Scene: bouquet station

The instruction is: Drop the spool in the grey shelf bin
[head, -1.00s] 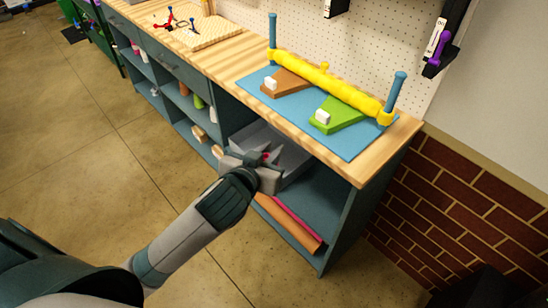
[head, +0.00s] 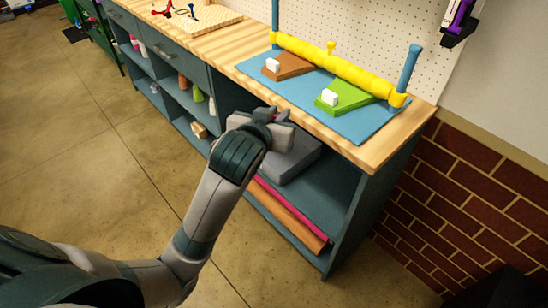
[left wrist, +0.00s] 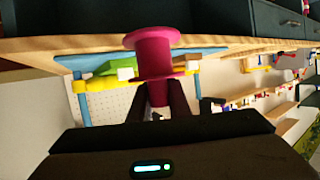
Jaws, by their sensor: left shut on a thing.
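My left gripper (head: 280,124) is in front of the workbench, about level with its top edge and near the grey shelf bin (head: 292,162). It is shut on the magenta spool (left wrist: 152,52), which shows clearly between the dark fingers in the left wrist view. In the head view the gripper mostly hides the spool. The grey bin sits on the upper shelf under the benchtop, and my gripper and wrist cover part of it. I cannot see inside the bin. My right gripper is not in view.
The wooden benchtop (head: 357,153) overhangs the shelf. On it, a blue mat (head: 362,124) carries a yellow roll on blue posts (head: 345,68) and brown and green wedges. Rolled magenta and orange sheets (head: 290,212) lie on the shelf below.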

